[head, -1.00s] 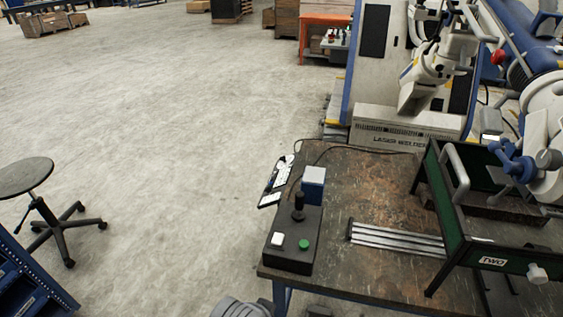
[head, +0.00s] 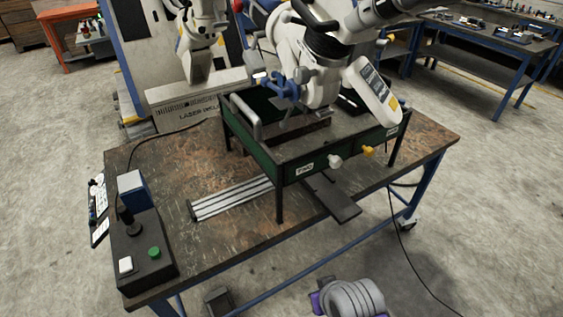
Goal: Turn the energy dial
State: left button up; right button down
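The green-framed welding bench box (head: 325,158), marked "TWO", stands on the worktable under a white microscope head (head: 305,65). Its front rail carries a white knob (head: 335,161) and a yellow knob (head: 368,151). No visible label tells which, if either, is the energy dial. A control box (head: 141,250) with a black joystick, a green button and a white button sits at the table's left front corner. A grey ribbed part with purple pieces (head: 350,298), apparently my own arm, shows at the bottom edge. No gripper fingers are visible.
The worktable (head: 245,228) has bare room at its front middle, beside several metal rails (head: 232,196). A dark platform (head: 332,198) juts out at the front edge. A dark pedal-like box (head: 218,300) is on the floor. A cable runs down at the right.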

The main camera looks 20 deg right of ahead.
aim_at(93, 182)
jog(key=i+l+z, duration=0.55)
jog(key=u, duration=1.85)
jog(key=j, duration=0.7)
jog(key=k+j, duration=0.1)
jog(key=j, duration=0.55)
